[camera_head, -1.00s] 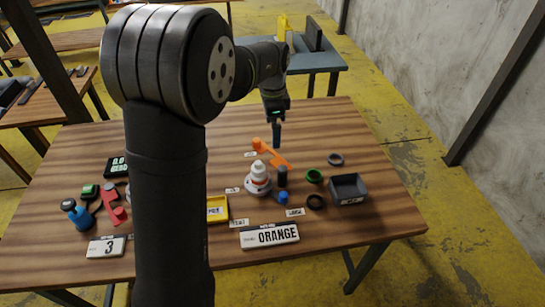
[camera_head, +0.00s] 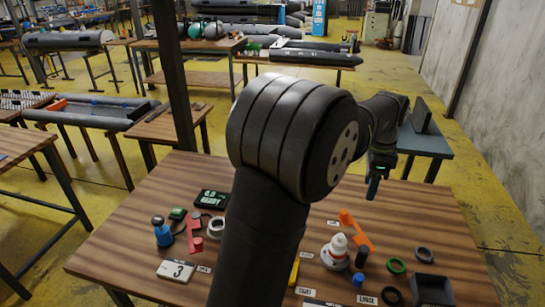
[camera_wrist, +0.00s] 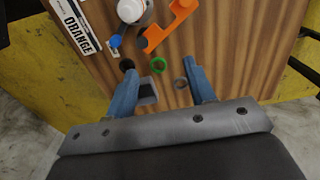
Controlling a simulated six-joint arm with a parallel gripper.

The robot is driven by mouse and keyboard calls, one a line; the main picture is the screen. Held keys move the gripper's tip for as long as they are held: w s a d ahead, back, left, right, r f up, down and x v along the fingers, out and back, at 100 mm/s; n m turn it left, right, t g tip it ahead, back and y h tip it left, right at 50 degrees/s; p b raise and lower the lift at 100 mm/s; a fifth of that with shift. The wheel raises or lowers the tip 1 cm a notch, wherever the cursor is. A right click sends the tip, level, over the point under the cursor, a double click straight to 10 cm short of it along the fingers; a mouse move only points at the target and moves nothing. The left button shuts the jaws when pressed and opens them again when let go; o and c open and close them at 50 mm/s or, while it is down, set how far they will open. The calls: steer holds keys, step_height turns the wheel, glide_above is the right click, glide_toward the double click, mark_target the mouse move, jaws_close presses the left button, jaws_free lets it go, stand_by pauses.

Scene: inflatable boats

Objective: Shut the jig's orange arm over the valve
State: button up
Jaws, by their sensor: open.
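The jig's orange arm (camera_head: 356,230) stands swung out behind and to the right of the white valve (camera_head: 337,246), not over it. The valve sits upright on a round white base. In the wrist view the orange arm (camera_wrist: 157,36) is at the top centre, beside the valve (camera_wrist: 131,11), which the picture's edge cuts off. My gripper (camera_head: 373,187) is above the table, behind the jig. In the wrist view my gripper (camera_wrist: 161,80) has its two blue fingers spread with nothing held between them.
A black post (camera_head: 361,258) and a blue cap (camera_head: 358,279) stand by the jig. A green ring (camera_head: 396,266), a grey ring (camera_head: 424,254), a black ring (camera_head: 392,296) and a dark bin (camera_head: 432,289) lie to the right. The table's back middle is clear.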

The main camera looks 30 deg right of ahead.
steer(key=w+m, duration=0.1)
steer(key=m, duration=1.1)
glide_toward(344, 211)
step_height(344, 211, down, 9)
steer(key=shift+f, duration=0.1)
jaws_close()
